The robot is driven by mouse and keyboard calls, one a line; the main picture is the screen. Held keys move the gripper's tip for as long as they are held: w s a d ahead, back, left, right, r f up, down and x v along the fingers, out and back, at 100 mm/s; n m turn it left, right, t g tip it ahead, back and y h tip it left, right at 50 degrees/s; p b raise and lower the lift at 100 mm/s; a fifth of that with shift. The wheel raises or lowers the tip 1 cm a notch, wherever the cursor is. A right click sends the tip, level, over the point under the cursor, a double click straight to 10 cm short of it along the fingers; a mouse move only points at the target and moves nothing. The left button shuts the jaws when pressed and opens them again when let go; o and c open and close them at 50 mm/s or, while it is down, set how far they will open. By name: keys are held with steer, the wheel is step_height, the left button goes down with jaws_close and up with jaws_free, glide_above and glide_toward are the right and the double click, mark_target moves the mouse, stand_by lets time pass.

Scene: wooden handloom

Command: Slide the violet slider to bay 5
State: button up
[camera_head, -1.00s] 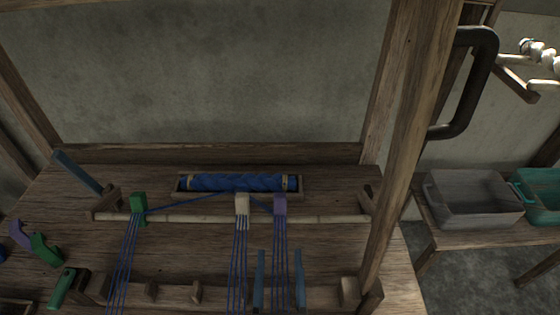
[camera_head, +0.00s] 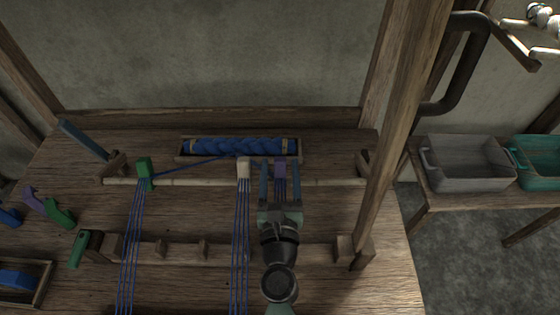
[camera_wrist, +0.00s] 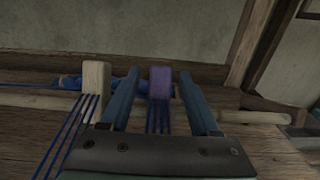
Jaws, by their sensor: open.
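The violet slider (camera_head: 281,168) sits upright on a pale horizontal rod (camera_head: 335,182), right of the cream slider (camera_head: 243,168) and the green slider (camera_head: 145,172). Blue threads hang from it, mostly hidden behind my gripper. My gripper (camera_head: 279,165) is open, with one blue finger on each side of the violet slider. In the wrist view the violet slider (camera_wrist: 161,83) stands between the two fingers, with a visible gap on each side. The cream slider (camera_wrist: 95,78) is just outside the left finger. No bay numbers are readable.
A wooden bar with several upright blocks (camera_head: 203,249) crosses the loom nearer me. A tray with a blue roll (camera_head: 238,148) lies behind the rod. A wooden post (camera_head: 390,150) rises at the right. The rod is clear between the violet slider and its right end bracket.

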steer(key=shift+w, duration=0.7)
steer(key=shift+c, duration=0.3)
jaws_close()
steer(key=shift+d, duration=0.1)
stand_by(0.7)
